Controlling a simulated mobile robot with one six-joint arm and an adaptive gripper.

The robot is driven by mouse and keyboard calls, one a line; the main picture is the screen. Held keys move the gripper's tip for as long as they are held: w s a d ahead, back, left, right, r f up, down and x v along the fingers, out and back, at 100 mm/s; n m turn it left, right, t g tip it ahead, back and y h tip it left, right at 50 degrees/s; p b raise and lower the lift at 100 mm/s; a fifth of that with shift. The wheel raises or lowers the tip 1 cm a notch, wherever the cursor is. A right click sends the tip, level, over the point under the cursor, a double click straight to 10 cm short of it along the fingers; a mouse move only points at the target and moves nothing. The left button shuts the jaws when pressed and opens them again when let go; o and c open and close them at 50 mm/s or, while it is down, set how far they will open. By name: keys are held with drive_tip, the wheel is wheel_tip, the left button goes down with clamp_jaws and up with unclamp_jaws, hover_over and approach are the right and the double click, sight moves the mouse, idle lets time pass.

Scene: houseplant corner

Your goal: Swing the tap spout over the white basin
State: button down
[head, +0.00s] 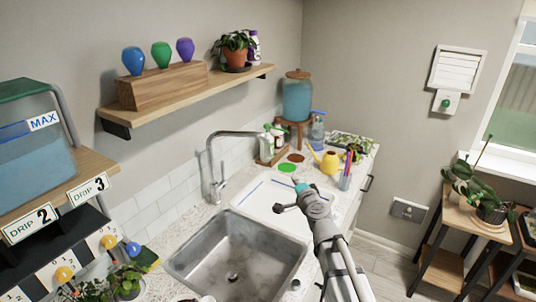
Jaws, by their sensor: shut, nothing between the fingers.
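The chrome tap (216,186) stands behind the grey metal sink (190,256). Its spout (236,133) rises and bends over to the right, with its tip near the spray bottles in the picture. I cannot tell exactly what lies under the tip. A white basin or board with a blue line (262,198) lies right of the metal sink; I cannot tell its depth. My gripper (298,187) is shut and empty. It appears above the right part of the white surface, to the right of the tap and apart from the spout.
White and green spray bottles (268,143), a yellow watering can (329,162) and a pen cup (345,181) stand on the counter beyond. A green disc (287,167) lies nearby. A shelf (190,97) hangs above. A water tank (35,150) stands at left.

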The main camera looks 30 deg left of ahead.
sight(268, 150)
drive_tip(key=s+a+m+t+h, duration=0.2)
drive_tip(key=a+m, duration=0.3)
drive_tip(key=a, duration=0.2)
drive_tip(key=shift+s+r+t, duration=0.15)
drive_tip(key=shift+r+t, duration=0.15)
drive_tip(key=shift+r, duration=0.15)
drive_tip(key=x, duration=1.4)
